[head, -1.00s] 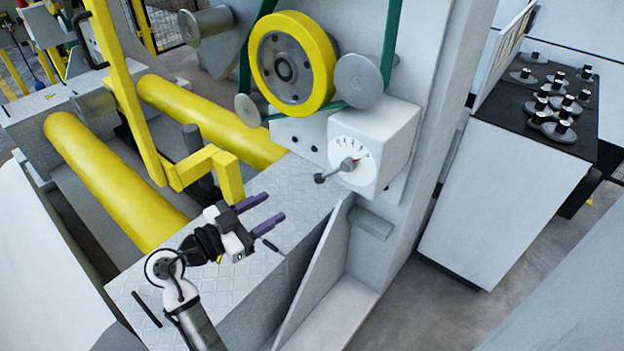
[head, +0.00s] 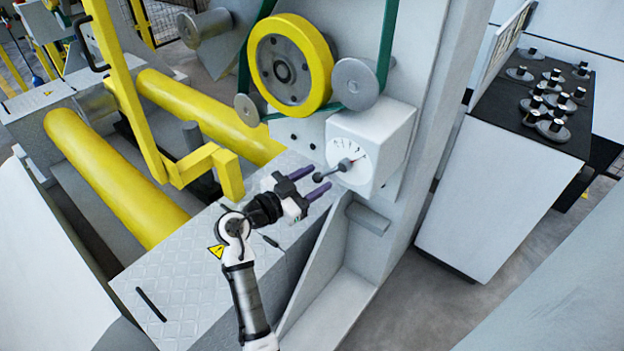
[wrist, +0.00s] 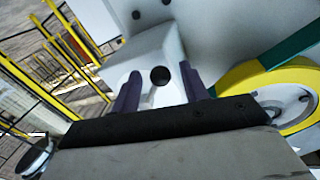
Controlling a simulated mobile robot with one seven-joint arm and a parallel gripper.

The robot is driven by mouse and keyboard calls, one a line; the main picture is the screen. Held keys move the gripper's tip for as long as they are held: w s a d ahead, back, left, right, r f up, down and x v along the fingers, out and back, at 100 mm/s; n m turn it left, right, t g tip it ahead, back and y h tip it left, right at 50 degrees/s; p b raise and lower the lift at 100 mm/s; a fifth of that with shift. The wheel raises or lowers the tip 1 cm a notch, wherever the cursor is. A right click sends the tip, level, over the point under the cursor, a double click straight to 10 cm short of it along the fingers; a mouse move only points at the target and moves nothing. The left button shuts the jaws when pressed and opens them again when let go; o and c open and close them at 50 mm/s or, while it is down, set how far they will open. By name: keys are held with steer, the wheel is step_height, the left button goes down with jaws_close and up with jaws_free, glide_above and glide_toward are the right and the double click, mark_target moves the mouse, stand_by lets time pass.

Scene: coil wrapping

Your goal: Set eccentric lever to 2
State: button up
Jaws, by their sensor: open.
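The eccentric lever (head: 332,171) is a short grey rod with a dark ball knob, on a white box (head: 394,140) with a numbered dial face (head: 346,152). The lever points left and slightly down from its hub; the dial numbers are too small to read. My gripper (head: 322,178) is open, its two purple fingers pointing at the lever's knob end. In the wrist view the dark knob (wrist: 160,76) sits between the open fingers (wrist: 158,88), a little beyond them. I cannot tell whether either finger touches it.
A yellow wheel (head: 323,62) with a green belt (head: 388,40) is above the dial box. Yellow rollers (head: 110,170) and a yellow bent bar (head: 190,168) are to the left. A grey peg (head: 368,218) sticks out below the box. A black-topped cabinet (head: 500,190) stands right.

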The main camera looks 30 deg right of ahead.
jaws_close()
steer(key=shift+f, duration=0.15)
steer(key=shift+s+d+f+n+b, duration=0.15)
steer(key=shift+s+f+n+b, duration=0.35)
steer(key=shift+n+b, duration=0.35)
steer(key=shift+s+d+f+n+h+b, duration=0.15)
steer(key=shift+s+f+n+h+b, duration=0.2)
steer(key=shift+n, duration=0.5)
steer(key=n, duration=0.1)
steer(key=s+n, duration=0.1)
steer(key=shift+s+d+f+n+b, duration=0.2)
steer(key=shift+s+d+n+b, duration=0.1)
steer(key=shift+b, duration=0.1)
steer(key=shift+s+d+f+n+t+h, duration=0.1)
steer(key=shift+s+d+n+t+h, duration=0.15)
steer(key=shift+s+n, duration=0.45)
steer(key=shift+s+d+n+t+h, duration=0.1)
steer(key=shift+s+n+t, duration=0.25)
steer(key=shift+n, duration=0.65)
